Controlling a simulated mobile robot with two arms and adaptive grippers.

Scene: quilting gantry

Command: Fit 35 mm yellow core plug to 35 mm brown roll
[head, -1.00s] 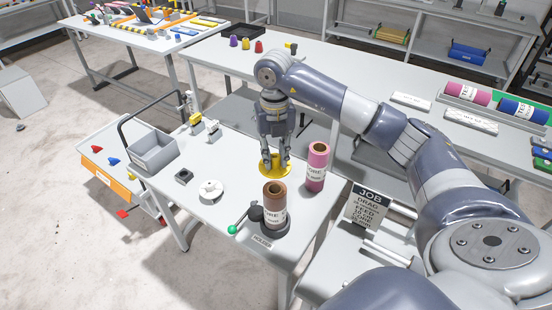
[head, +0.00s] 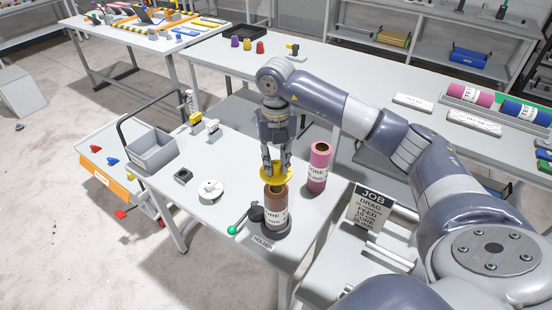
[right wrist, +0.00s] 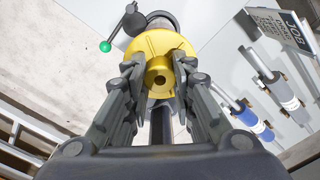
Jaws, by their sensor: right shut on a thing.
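The yellow core plug (head: 276,172) is a round flanged disc with a hub. My right gripper (head: 276,165) is shut on the plug, its fingers around the hub. The brown roll (head: 276,210) stands upright in a dark holder (head: 275,231) on the grey table. In the head view the plug overlaps the far edge of the roll's top; I cannot tell whether they touch. In the right wrist view the plug (right wrist: 158,45) shows its hub and centre hole between the fingers and hides most of the roll. My left gripper is not in view.
A pink roll (head: 317,167) stands upright just right of the brown one. A green-knobbed lever (head: 233,230) is at the holder's left. A white round part (head: 211,190), a small dark block (head: 183,176) and a grey bin (head: 152,152) are farther left. A JOB sign (head: 371,205) stands right.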

